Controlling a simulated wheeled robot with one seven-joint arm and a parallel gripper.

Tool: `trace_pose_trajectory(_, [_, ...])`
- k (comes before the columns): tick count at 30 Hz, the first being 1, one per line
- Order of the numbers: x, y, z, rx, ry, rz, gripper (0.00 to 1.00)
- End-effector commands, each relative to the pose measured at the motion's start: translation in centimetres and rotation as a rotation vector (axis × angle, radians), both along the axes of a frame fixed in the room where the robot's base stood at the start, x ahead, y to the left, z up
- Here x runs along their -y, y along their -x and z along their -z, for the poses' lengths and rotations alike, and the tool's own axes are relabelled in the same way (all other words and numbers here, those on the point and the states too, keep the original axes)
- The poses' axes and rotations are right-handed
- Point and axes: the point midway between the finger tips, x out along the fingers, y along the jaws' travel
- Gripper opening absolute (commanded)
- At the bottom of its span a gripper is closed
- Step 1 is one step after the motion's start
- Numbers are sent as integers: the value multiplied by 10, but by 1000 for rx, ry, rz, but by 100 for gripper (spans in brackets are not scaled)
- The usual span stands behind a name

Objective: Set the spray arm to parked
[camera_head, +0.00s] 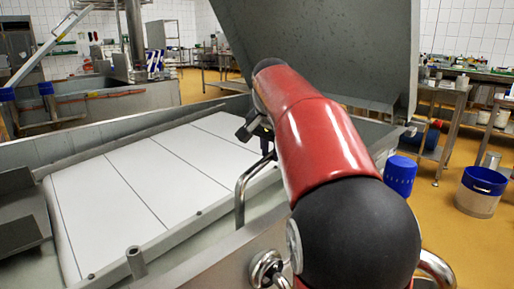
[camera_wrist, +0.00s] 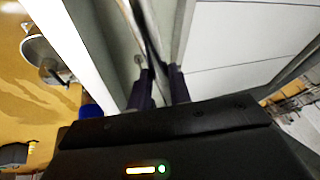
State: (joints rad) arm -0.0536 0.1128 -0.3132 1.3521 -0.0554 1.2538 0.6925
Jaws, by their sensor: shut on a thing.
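A bent metal tube (camera_head: 241,192), which looks like the spray arm, rises from the near rim of the vat and bends over to the right at its top. My gripper (camera_head: 266,146) is at the upper end of this tube, partly hidden behind my red arm. In the wrist view, my gripper (camera_wrist: 160,76) has its two dark fingers close together, shut on the thin metal bar (camera_wrist: 152,32) that runs up between them. The exact contact is hard to see, and I cannot tell where a parked position is marked.
The vat holds white panels (camera_head: 135,180) with dark seams. A large grey raised plate (camera_head: 325,45) stands behind my arm. A blue container (camera_head: 400,176) is to the right, and a blue-rimmed bucket (camera_head: 480,192) stands on the open yellow floor. A metal table (camera_head: 447,110) is behind.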

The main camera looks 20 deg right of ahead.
Motion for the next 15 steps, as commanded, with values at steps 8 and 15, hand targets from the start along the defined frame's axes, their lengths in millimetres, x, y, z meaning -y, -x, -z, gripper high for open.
trace_pose_trajectory(8, [15,23,-1,3,1,188,0])
trace_pose_trajectory(15, [20,35,-1,1,1,280,0])
